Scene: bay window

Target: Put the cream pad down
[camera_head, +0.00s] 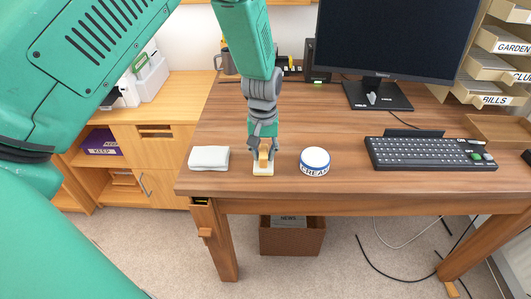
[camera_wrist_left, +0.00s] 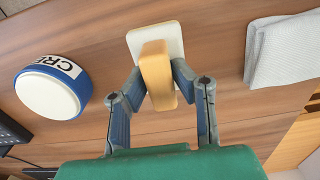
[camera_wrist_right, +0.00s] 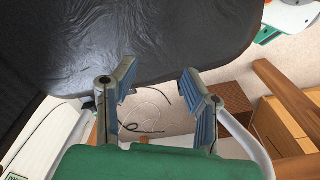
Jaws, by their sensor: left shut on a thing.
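The cream pad (camera_head: 263,171) is a small pale block with a yellow-tan handle, at the desk's front edge area. My left gripper (camera_head: 264,149) points down over it and is shut on the handle. In the left wrist view the pale base (camera_wrist_left: 168,40) lies beyond the fingers, with the handle (camera_wrist_left: 158,78) between them. The base is at or just above the wood; I cannot tell whether it touches. My right gripper (camera_wrist_right: 160,88) shows only in its own wrist view, with its fingers apart and nothing between them.
A folded white cloth (camera_head: 209,158) lies left of the pad. A round white-lidded tub marked CREAM (camera_head: 315,161) stands to its right. Farther right are a keyboard (camera_head: 427,153) and a monitor (camera_head: 390,40). In the right wrist view a black padded surface (camera_wrist_right: 160,40) is close by.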

